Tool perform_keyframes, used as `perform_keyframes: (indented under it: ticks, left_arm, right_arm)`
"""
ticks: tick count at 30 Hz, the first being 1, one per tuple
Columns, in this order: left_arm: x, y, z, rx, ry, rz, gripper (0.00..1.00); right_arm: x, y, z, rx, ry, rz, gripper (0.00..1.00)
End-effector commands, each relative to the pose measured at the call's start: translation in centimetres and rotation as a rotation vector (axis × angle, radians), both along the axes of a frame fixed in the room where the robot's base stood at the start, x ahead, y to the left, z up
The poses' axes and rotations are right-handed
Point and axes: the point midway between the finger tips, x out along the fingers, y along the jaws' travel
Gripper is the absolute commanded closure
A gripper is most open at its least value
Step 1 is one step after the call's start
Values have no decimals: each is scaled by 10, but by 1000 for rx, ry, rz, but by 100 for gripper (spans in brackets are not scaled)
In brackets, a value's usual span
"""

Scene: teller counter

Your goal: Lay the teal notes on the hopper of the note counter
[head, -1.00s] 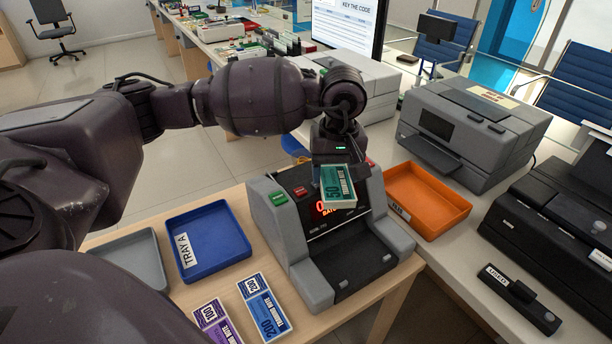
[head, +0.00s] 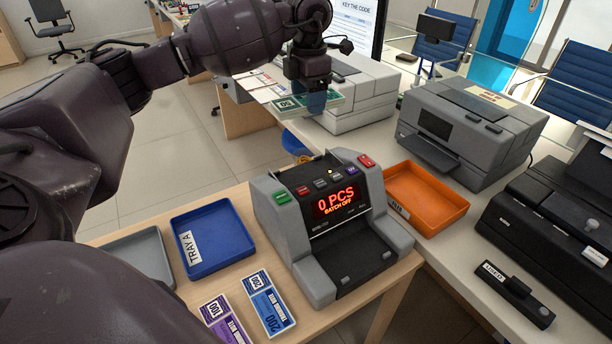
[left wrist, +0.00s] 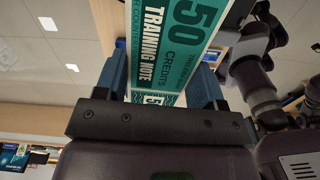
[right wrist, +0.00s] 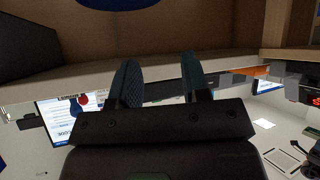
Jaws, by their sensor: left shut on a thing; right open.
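The teal notes (head: 288,104) are held in my left gripper (head: 306,105), raised above and behind the note counter. In the left wrist view the teal notes (left wrist: 165,45) lie between the two fingers and show "50 CREDITS TRAINING NOTE". The note counter (head: 333,225) is grey and black and stands on the wooden table; its red display reads "0 PCS BATCH OFF". Its hopper is at the top back and I see little of it from here. My right gripper (right wrist: 158,80) is open and empty in the right wrist view, close to a wooden surface.
Blue Tray A (head: 245,248) and a grey tray (head: 160,250) lie left of the counter. Blue notes (head: 268,302) and purple notes (head: 222,318) lie in front. An orange tray (head: 462,208) and a grey printer-like machine (head: 470,115) stand to the right.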

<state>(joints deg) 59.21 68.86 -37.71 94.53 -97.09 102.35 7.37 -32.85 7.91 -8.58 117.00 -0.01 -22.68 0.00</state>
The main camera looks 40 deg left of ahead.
Motion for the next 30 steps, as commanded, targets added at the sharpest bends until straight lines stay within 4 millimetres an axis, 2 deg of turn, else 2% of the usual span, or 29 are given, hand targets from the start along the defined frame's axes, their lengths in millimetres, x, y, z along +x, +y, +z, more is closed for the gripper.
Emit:
perform_keyframes:
  ticks: [5, 8, 21, 25, 30]
  left_arm:
    - [1, 5, -1, -4, 2, 82, 62]
    - [1, 5, -16, -3, 6, 88, 62]
    - [1, 4, -111, -5, 6, 84, 62]
    - [1, 5, -130, -4, 4, 84, 62]
    - [1, 5, -139, -4, 2, 84, 62]
  right_arm:
    - [0, 0, 0, 0, -1, 0, 57]
    - [-1, 0, -1, -1, 1, 0, 57]
    - [-1, -3, -4, -12, 4, 13, 57]
    - [1, -2, -4, -12, 3, 16, 57]
    - [6, -1, -3, -10, -4, 16, 57]
